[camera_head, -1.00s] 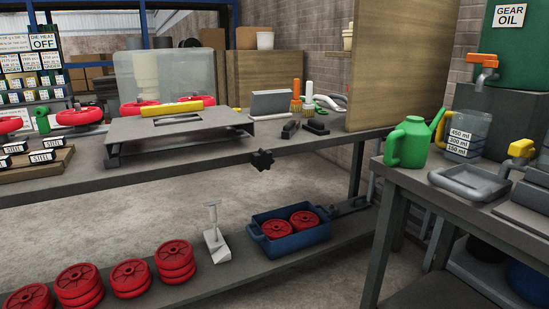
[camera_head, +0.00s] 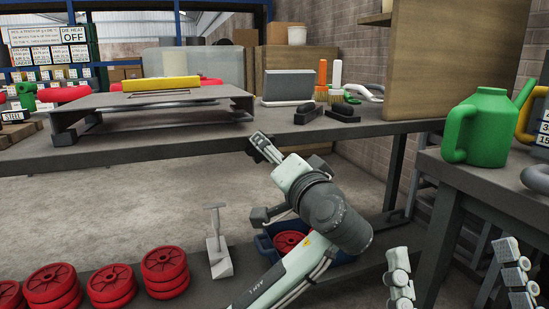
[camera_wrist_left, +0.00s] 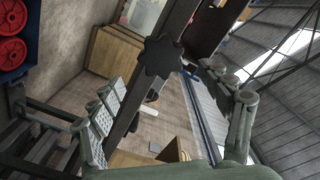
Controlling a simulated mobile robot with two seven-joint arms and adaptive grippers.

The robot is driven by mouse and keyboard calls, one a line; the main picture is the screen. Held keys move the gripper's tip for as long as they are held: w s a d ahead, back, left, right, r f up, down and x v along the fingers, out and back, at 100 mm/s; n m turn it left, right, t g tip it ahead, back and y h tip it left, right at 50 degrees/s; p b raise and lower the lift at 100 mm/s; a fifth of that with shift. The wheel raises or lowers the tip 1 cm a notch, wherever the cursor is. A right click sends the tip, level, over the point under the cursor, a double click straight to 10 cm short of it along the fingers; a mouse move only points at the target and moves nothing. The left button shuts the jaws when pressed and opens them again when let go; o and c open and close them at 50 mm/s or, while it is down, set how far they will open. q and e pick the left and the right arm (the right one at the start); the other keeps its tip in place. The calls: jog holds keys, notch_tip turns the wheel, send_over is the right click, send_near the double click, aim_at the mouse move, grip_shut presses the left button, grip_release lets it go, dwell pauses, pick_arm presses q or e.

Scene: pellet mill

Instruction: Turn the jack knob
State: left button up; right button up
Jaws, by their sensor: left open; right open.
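The black star-shaped jack knob (camera_wrist_left: 160,57) shows in the left wrist view, mounted on the dark bench edge. My left gripper (camera_head: 258,182) is open at the bench's front edge, and its upper finger covers most of the knob's place in the head view. In the left wrist view the open fingers (camera_wrist_left: 168,105) lie on either side of the knob, which appears beyond the tips; I cannot tell if they touch. A grey jack platform (camera_head: 180,97) with a yellow bar on top stands on the bench. My right gripper (camera_head: 450,252) is open and empty at lower right.
The lower shelf holds stacked red wheels (camera_head: 165,268), a grey upright tool (camera_head: 218,250) and a blue crate (camera_head: 266,246) partly behind my left arm. A green watering can (camera_head: 482,130) stands on the right table. A wooden panel (camera_head: 425,60) rises at the bench's right end.

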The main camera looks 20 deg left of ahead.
aim_at(264, 162)
pick_arm(q)
jog(key=x, duration=0.7)
jog(key=shift+w+a+r+b, duration=0.1)
jog(key=shift+a+b, duration=0.15)
jog(key=shift+b, duration=0.05)
pick_arm(e)
jog(key=shift+s+d+r+t, duration=0.3)
jog(key=shift+s+r+t, duration=0.2)
jog(key=shift+s+t, duration=0.15)
pick_arm(q)
jog(key=shift+c, duration=0.5)
jog(key=c, duration=1.1)
jog(key=shift+o, duration=0.2)
pick_arm(e)
jog(key=shift+s, duration=0.1)
